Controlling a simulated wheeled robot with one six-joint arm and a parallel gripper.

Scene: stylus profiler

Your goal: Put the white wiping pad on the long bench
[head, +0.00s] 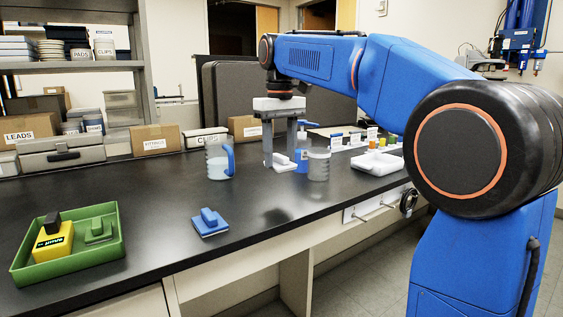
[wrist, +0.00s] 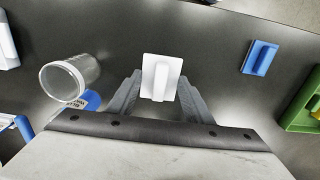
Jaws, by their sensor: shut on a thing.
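The white wiping pad (wrist: 161,78), a flat block with a raised grip, is between the fingers of my gripper (wrist: 160,95) in the wrist view. In the head view the pad (head: 284,162) shows low between the fingers of my gripper (head: 285,158), partly hidden by a finger. My gripper points down and is shut on the pad. The pad is over the long black bench (head: 160,195), close to its top; I cannot tell whether it touches.
A clear beaker (head: 318,165) and a blue-labelled bottle (head: 301,158) stand close by on the right. A blue-handled jug (head: 219,160) stands left. A blue pad (head: 210,222) and a green tray (head: 120,245) holding yellow and green items are nearer. Bench between is clear.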

